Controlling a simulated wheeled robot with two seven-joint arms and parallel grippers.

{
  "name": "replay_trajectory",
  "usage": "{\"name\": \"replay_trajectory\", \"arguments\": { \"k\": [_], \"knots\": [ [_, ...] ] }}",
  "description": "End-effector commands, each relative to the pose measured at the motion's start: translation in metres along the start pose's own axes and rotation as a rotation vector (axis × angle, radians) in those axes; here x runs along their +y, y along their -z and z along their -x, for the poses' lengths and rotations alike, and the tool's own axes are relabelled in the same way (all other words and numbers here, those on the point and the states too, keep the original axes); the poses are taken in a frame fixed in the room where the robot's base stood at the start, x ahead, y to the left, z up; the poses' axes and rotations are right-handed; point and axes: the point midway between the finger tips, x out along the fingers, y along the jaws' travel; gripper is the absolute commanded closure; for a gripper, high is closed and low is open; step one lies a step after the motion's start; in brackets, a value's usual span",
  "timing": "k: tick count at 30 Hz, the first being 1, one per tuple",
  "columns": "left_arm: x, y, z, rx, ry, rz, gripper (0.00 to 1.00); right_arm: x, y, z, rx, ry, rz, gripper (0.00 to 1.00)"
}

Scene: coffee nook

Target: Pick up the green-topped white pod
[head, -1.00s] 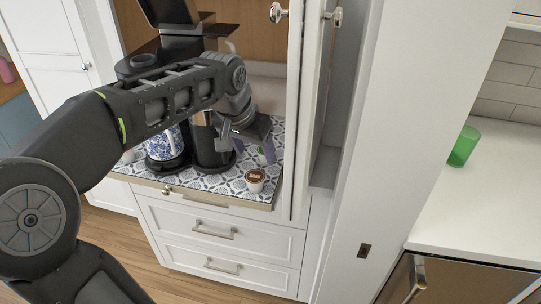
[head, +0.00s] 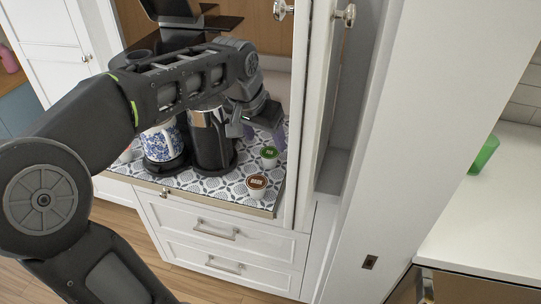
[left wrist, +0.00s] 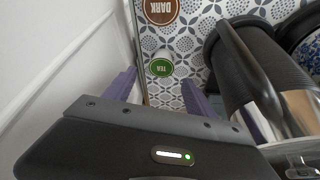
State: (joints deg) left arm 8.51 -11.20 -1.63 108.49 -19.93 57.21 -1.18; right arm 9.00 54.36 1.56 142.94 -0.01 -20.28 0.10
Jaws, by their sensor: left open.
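The green-topped white pod (head: 269,157) stands upright on the patterned shelf mat, behind the brown-topped pod. In the left wrist view its round green lid (left wrist: 161,67) reads "TEA". My left gripper (head: 264,134) is open and empty, with purple fingers, just behind the pod in the head view. In the left wrist view the left gripper's fingers (left wrist: 158,92) lie to either side of the pod's line, with the pod just beyond their tips. I cannot tell the exact height of the fingers above the mat. My right gripper is not in view.
A brown-topped "DARK" pod (head: 257,186) stands near the shelf's front edge. A white cabinet wall (left wrist: 65,65) is close on the other side. A green cup (head: 484,156) stands on the right counter.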

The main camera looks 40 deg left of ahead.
Motion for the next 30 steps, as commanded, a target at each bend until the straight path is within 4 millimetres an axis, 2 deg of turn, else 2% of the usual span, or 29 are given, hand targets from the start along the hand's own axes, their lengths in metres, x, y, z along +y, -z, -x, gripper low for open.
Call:
{"name": "replay_trajectory", "arguments": {
  "k": [5, 12, 23, 30],
  "knots": [
    [0.000, 0.000, -0.004, -0.002, 0.000, 0.000, 0.35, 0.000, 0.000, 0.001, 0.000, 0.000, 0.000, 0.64],
    [0.000, -0.001, -0.026, -0.002, 0.000, 0.001, 0.35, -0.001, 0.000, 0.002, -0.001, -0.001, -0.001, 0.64],
    [-0.001, -0.001, -0.030, -0.002, 0.000, 0.000, 0.35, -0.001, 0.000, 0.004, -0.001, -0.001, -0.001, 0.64],
    [-0.002, -0.004, -0.062, -0.005, -0.001, -0.001, 0.35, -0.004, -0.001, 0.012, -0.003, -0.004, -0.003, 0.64]
  ]
}}
